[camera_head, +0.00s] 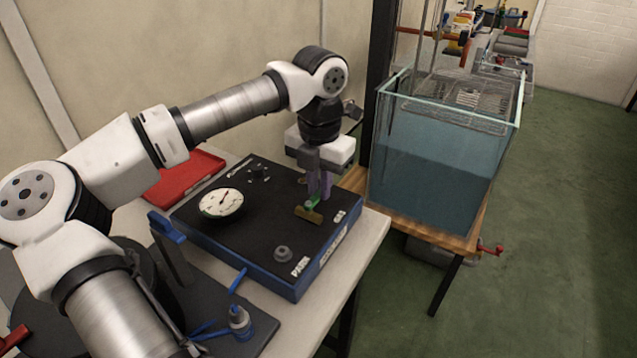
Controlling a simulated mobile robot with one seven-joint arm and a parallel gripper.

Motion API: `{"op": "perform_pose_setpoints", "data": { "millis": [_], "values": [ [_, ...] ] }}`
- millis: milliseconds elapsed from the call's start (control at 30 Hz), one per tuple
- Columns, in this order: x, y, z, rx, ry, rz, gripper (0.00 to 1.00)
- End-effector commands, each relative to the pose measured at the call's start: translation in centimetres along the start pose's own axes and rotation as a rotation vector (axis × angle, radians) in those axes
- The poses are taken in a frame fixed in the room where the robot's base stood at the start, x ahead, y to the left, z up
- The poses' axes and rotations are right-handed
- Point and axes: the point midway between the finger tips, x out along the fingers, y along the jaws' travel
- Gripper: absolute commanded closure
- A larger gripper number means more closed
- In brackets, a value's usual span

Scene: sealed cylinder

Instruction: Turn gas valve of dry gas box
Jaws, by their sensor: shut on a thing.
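The dry gas box (245,265) has a black top and blue sides and lies flat on a pale table. A round white gauge (221,202) with a red needle sits on its top. The gas valve (308,215), a small brass-coloured bar with a green part above it, is near the box's right edge. My gripper (318,197) points down from above with its purplish fingers shut at the green part of the valve. The fingers partly hide the valve, and its exact turn angle is hard to tell.
A grey knob (283,254) stands on the box's front part. A red tray (185,176) lies behind at left. A glass water tank (435,165) stands close at right on a wooden table. A blue-handled stand (172,250) is at the box's left.

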Motion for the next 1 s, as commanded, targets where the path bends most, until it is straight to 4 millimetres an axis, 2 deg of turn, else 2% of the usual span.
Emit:
{"op": "perform_pose_setpoints", "data": {
  "millis": [267, 300, 433, 767, 867, 1000],
  "values": [
    [-0.1, -0.1, 0.1, 0.003, -0.005, 0.0, 1.0],
    [-0.1, -0.1, 0.1, 0.003, -0.005, 0.001, 0.82],
    [-0.1, 0.0, 0.1, 0.002, -0.003, 0.0, 0.65],
    [-0.2, 0.0, 0.0, 0.0, -0.002, 0.0, 0.65],
    [-1.1, 0.0, 0.1, 0.0, -0.003, 0.002, 0.65],
    [-3.7, 0.0, 0.1, -0.001, -0.004, 0.003, 0.65]
  ]
}}
